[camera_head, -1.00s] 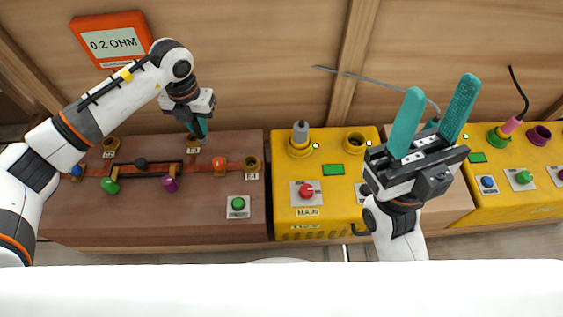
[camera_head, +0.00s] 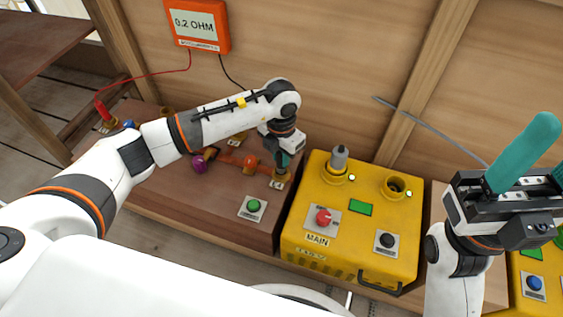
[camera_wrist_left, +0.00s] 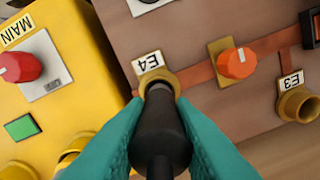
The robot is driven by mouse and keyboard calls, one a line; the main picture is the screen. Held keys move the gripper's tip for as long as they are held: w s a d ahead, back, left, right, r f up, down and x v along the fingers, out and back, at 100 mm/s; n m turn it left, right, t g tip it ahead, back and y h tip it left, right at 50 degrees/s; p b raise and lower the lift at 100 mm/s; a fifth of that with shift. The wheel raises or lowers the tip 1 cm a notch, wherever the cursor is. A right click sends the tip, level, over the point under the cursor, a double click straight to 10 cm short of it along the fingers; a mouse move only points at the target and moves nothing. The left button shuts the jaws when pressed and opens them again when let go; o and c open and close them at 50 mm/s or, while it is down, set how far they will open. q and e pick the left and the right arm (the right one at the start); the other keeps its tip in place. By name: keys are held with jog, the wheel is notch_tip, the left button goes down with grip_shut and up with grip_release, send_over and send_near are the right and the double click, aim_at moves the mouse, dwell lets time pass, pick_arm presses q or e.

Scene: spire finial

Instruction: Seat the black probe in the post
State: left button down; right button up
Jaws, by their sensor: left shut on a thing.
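My left gripper (camera_head: 284,160) is shut on the black probe (camera_wrist_left: 160,128). The probe fills the gap between the teal fingers in the left wrist view. Its front end is over or in the mouth of the brass post labelled E4 (camera_wrist_left: 158,80); how deep it sits is hidden. In the head view the E4 post (camera_head: 280,178) is directly under the gripper, at the right end of the brown bench (camera_head: 225,205). My right gripper (camera_head: 540,160) is open and empty at the right; its far finger is partly cut off.
The orange meter (camera_head: 197,24) reads 0.2 OHM. A red probe (camera_head: 103,112) with a red lead stands at the bench's far left. The E3 post (camera_wrist_left: 298,104) is empty. A yellow box (camera_head: 335,225) with a grey plug (camera_head: 339,158) and knobs stands close right of E4.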

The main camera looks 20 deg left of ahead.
pick_arm(q)
notch_tip(320, 180, down, 2)
jog(key=shift+r, duration=0.1)
jog(key=c, duration=1.2)
grip_release()
jog(key=shift+c, duration=0.2)
